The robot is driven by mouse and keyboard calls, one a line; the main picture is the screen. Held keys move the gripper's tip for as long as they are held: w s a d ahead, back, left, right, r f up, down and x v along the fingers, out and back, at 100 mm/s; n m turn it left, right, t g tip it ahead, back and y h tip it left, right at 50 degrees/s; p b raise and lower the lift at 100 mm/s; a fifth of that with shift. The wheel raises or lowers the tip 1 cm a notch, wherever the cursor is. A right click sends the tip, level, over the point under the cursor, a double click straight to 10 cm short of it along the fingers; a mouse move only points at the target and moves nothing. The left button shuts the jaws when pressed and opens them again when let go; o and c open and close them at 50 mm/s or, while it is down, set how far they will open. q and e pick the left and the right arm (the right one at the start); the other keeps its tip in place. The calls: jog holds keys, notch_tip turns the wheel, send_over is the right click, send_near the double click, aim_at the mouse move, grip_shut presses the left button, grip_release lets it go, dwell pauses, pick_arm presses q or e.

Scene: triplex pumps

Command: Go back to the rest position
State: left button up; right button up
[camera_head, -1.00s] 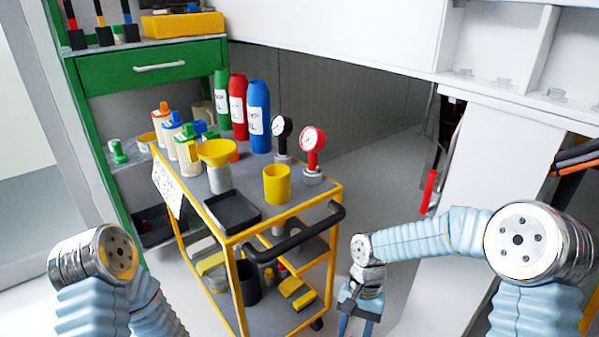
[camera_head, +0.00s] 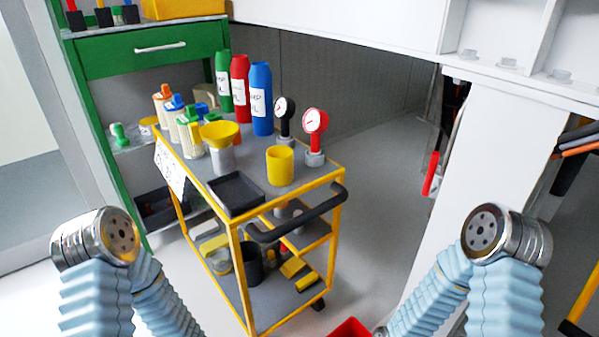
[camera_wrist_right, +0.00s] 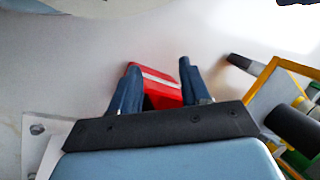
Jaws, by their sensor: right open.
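My right gripper (camera_wrist_right: 157,82) is in the right wrist view, its two dark blue fingers apart with no object visibly held. A red object with a white stripe (camera_wrist_right: 158,88) lies beyond and between the fingers. In the head view my right arm (camera_head: 470,265) is folded and runs down out of the bottom edge, so its gripper is hidden there. My left arm (camera_head: 110,265) is folded in much the same way at the lower left. Its gripper is out of frame.
A yellow-framed cart (camera_head: 238,260) stands ahead, carrying bottles, a yellow cup (camera_head: 280,168), a black tray (camera_head: 236,195) and two gauges. A red container (camera_head: 350,329) shows at the bottom edge. A green cabinet (camera_head: 110,62) is behind left, a white structure (camera_head: 480,160) at right.

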pick_arm(q)
notch_tip(320, 180, up, 13)
jog(key=p, duration=1.3)
jog(key=shift+s+d, duration=0.2)
jog(key=shift+d, duration=0.15)
pick_arm(e)
notch_tip(320, 180, up, 12)
jog(key=s, duration=0.2)
jog(key=shift+d+f+t, duration=0.2)
jog(key=shift+t, duration=0.2)
pick_arm(q)
jog(key=shift+f, duration=0.2)
jog(key=shift+c, duration=0.7)
jog(key=shift+w+r, duration=0.1)
jog(key=shift+r, duration=0.05)
pick_arm(e)
jog(key=shift+d, duration=0.1)
